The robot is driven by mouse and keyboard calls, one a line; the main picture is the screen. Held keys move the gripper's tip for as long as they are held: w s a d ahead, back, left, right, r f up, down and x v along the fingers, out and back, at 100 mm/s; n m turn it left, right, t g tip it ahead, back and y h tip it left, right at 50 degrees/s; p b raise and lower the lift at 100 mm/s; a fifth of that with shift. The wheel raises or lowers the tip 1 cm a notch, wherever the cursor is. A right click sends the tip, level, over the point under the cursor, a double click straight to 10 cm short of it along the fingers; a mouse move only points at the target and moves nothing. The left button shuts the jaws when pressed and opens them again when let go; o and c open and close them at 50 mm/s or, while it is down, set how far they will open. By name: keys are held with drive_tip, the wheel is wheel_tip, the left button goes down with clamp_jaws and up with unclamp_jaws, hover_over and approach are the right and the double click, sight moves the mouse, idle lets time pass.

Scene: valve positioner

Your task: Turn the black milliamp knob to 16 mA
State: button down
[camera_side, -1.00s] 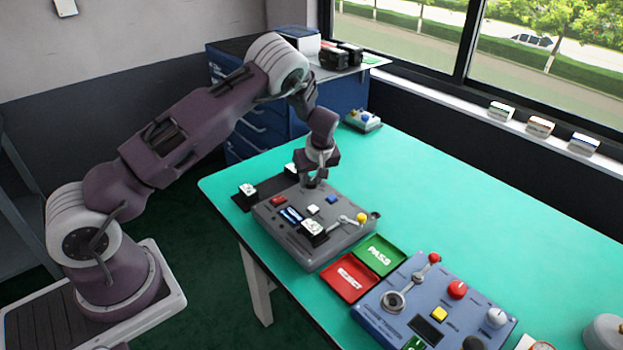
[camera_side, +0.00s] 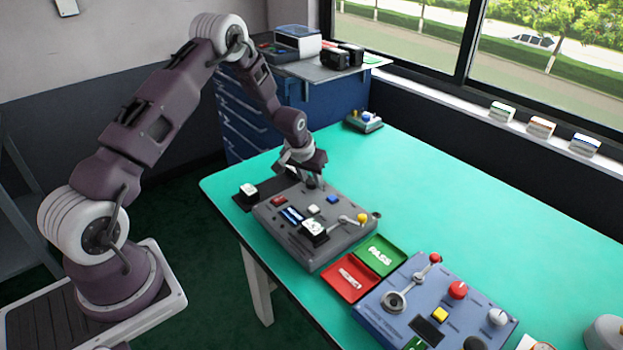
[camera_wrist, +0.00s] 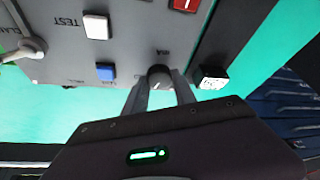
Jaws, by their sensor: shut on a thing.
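The black milliamp knob (camera_wrist: 158,76) stands on the grey positioner box near an upside-down "mA" label in the wrist view. In the side view the knob (camera_side: 312,184) is small, near the far edge of the grey box (camera_side: 345,247). My gripper (camera_wrist: 160,88) has one finger on each side of the knob and is shut on it. In the side view my gripper (camera_side: 312,177) reaches down to the knob at a tilt. The knob's setting and scale cannot be read.
The box also carries a red button (camera_side: 278,200), white button (camera_side: 314,209), blue button (camera_side: 332,199), display (camera_side: 292,215) and yellow-tipped lever (camera_side: 362,218). A white-topped block (camera_wrist: 212,78) is close beside my fingers. Red (camera_side: 338,289) and green (camera_side: 371,263) trays lie right.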

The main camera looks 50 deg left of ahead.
sight(305, 193)
drive_tip(key=shift+m+h, duration=0.4)
drive_tip(key=shift+m, duration=0.6)
drive_tip(key=c, duration=1)
unclamp_jaws()
drive_tip(key=shift+r, duration=0.1)
drive_tip(key=v, duration=0.7)
drive_tip(key=shift+s+a, duration=0.1)
